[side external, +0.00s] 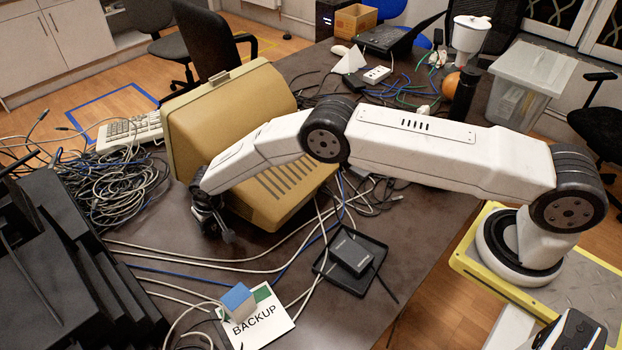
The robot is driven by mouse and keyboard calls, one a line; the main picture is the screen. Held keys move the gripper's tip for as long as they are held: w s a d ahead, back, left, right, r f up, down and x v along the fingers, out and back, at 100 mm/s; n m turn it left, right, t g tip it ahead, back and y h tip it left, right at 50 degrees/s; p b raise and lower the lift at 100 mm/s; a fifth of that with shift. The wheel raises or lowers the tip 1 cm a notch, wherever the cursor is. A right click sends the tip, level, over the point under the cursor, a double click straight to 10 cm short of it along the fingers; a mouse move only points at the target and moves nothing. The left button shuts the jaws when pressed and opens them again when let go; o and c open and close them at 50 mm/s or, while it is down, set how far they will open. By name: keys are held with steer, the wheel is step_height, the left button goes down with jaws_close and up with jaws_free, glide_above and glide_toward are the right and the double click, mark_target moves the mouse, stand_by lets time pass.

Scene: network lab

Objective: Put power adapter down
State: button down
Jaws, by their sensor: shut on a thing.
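My gripper (213,222) is at the left, low in front of the beige monitor's lower left corner. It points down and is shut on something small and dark. The held thing blends with the black fingers, so its shape and any gap to the table cannot be made out. A dark box (351,254) with a small label lies in a shallow black tray (328,271) on the table, well to the right of my gripper. I cannot tell whether this box is a power adapter.
The beige monitor (225,110) stands behind my gripper. Loose cables (112,188) lie at the left and cross the table. A blue and white block (238,299) sits on a BACKUP card (262,318) in front. Black stepped equipment (75,270) fills the lower left. Bare table (420,225) shows right of the tray.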

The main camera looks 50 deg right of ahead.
steer(key=shift+r, duration=0.15)
steer(key=shift+s+a+r, duration=0.1)
steer(key=shift+a+r, duration=0.05)
steer(key=shift+r, duration=0.25)
steer(key=v, duration=0.3)
steer(key=w+v, duration=0.1)
steer(key=v, duration=0.2)
steer(key=shift+w+a+r, duration=0.2)
steer(key=s+a, duration=1.2)
steer(key=a, duration=0.2)
steer(key=shift+a, duration=0.4)
steer(key=shift+f, duration=0.1)
